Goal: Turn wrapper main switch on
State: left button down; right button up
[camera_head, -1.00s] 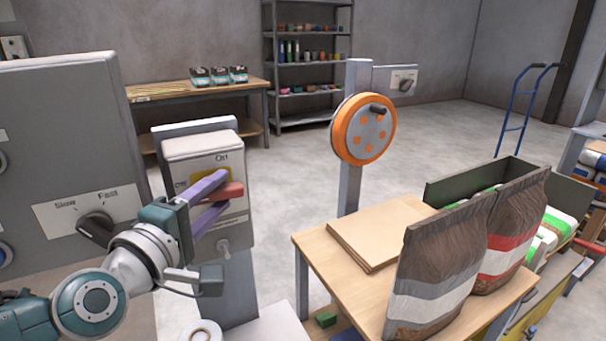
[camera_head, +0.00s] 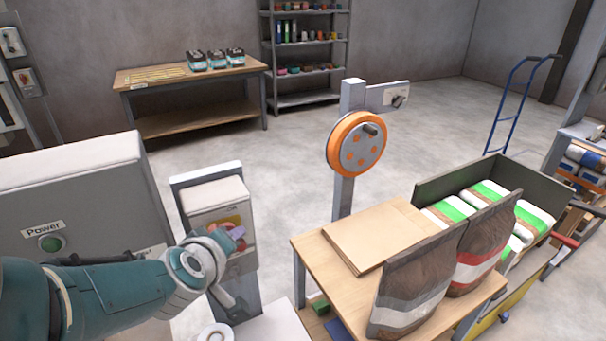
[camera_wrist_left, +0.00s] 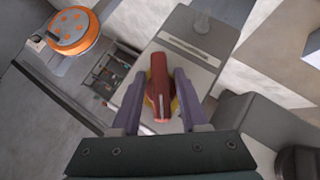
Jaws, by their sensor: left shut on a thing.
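The grey switch box (camera_head: 217,197) stands on a post at centre left in the head view. In the left wrist view, its red switch handle (camera_wrist_left: 159,82) sits on a yellow base (camera_wrist_left: 174,104). My left gripper (camera_head: 238,235) is at the box front, with its purple fingers on either side of the handle. It is shut on the handle, as the left wrist view (camera_wrist_left: 160,100) shows. My wrist covers much of the switch and its lettering in the head view. My right gripper is not in view.
A large grey cabinet (camera_head: 75,190) with a green power button (camera_head: 51,243) is close on the left. A table (camera_head: 310,245) with cardboard sheets (camera_head: 375,235) and brown bags is on the right. An orange-rimmed wheel (camera_head: 357,144) stands behind it. Open floor lies beyond.

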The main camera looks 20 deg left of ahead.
pick_arm(q)
jog(key=shift+w+a+r+m+g+y, duration=0.15)
jog(key=shift+m+g+y, duration=0.15)
jog(key=shift+g+y, duration=0.15)
jog(key=shift+m+g+y+b, duration=0.5)
jog(key=shift+g+b, duration=0.15)
jog(key=shift+g, duration=0.1)
jog(key=shift+m+g+y+b, duration=0.55)
jog(key=shift+g+b, duration=0.15)
jog(key=shift+b, duration=0.3)
jog(key=shift+g+b, duration=0.3)
jog(key=shift+b, duration=0.05)
jog(key=shift+m, duration=0.25)
jog(key=shift+y, duration=0.3)
